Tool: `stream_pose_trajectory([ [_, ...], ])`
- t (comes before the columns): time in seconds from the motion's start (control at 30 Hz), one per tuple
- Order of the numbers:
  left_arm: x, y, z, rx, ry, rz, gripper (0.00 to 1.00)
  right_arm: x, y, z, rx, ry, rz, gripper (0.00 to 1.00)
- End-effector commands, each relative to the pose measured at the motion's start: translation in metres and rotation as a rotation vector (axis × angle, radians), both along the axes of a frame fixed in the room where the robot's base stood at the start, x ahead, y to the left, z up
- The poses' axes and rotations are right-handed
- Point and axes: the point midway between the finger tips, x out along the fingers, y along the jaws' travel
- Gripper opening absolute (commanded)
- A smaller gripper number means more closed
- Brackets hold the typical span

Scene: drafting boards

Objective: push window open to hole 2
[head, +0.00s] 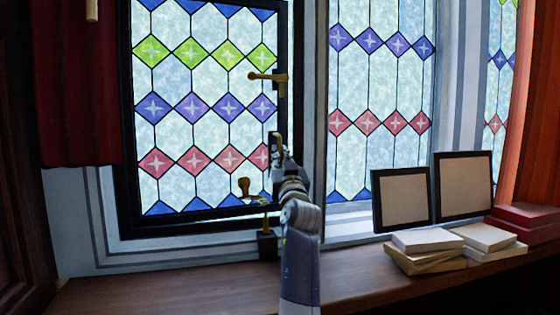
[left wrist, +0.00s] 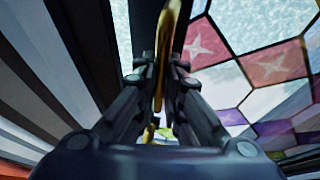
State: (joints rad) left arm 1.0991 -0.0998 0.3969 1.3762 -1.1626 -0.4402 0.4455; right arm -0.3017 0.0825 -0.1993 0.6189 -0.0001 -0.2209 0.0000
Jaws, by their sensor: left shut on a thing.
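The window (head: 120,120) is a dark-framed casement with leaded glass in green, purple and red diamonds, on the left of the head view. A brass handle (head: 268,77) sits on its right side. Lower down are a brass knob (head: 244,187) and a small brass fitting on a dark block (head: 266,243) at the sill. My left gripper (head: 277,150) is at the window's lower right edge. In the left wrist view its fingers (left wrist: 164,75) are shut on a brass bar (left wrist: 170,22). Holes in the bar cannot be made out. My right gripper is not in view.
A wooden sill (head: 190,285) runs below the window. Two framed boards (head: 402,198) and stacks of books (head: 428,240) stand on it at the right. A red curtain (head: 75,90) hangs at the left and an orange one (head: 535,120) at the right. The sill's left part is clear.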

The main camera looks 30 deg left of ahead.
Motion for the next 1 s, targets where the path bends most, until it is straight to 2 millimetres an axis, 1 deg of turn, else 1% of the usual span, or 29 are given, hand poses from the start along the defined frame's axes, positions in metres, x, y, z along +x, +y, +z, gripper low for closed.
stream_pose_trajectory([
  [0.03, 0.001, 0.001, -0.003, -0.005, 0.005, 0.0, 0.16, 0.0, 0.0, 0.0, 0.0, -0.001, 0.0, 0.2],
  [0.07, 0.001, 0.001, -0.003, -0.005, 0.005, 0.0, 0.18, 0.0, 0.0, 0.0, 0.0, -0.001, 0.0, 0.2],
  [0.37, 0.0, 0.0, -0.001, -0.001, 0.001, 0.0, 0.18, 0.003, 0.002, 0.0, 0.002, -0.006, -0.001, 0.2],
  [0.53, -0.005, -0.007, -0.005, 0.0, 0.0, -0.001, 0.18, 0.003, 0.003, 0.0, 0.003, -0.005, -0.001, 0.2],
  [0.67, -0.017, -0.018, -0.012, -0.001, 0.0, -0.003, 0.18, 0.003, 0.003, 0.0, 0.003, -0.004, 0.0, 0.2],
  [1.0, -0.059, -0.06, -0.038, -0.005, 0.002, -0.002, 0.18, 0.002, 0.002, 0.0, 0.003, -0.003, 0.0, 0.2],
])
